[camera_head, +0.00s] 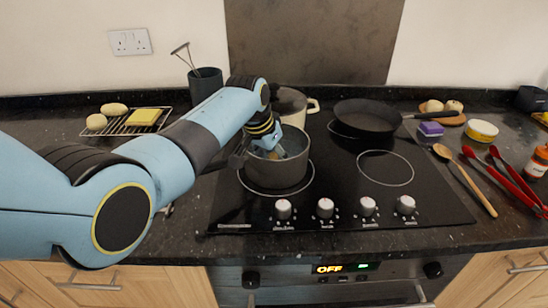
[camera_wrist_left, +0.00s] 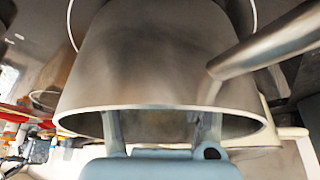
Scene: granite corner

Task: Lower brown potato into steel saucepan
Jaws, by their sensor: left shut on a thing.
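The steel saucepan (camera_head: 276,176) stands on the front left ring of the black hob, its handle pointing left and partly behind my arm. My left gripper (camera_head: 277,152) reaches down into its mouth from above. In the wrist view the saucepan wall (camera_wrist_left: 150,65) fills the middle, and the two fingers of the left gripper (camera_wrist_left: 160,130) pass over the rim to the inside, set apart from each other. The left gripper is shut on the brown potato, which is mostly hidden by the saucepan wall and the fingers. I cannot tell whether the potato touches the bottom. My right gripper is out of view.
A cream pot (camera_head: 293,101) stands close behind the saucepan. A black frying pan (camera_head: 365,117) sits on the back right. A wooden spoon (camera_head: 468,184) and red tongs (camera_head: 515,181) lie right. A wire rack (camera_head: 122,127) lies left. The front right ring (camera_head: 385,168) is clear.

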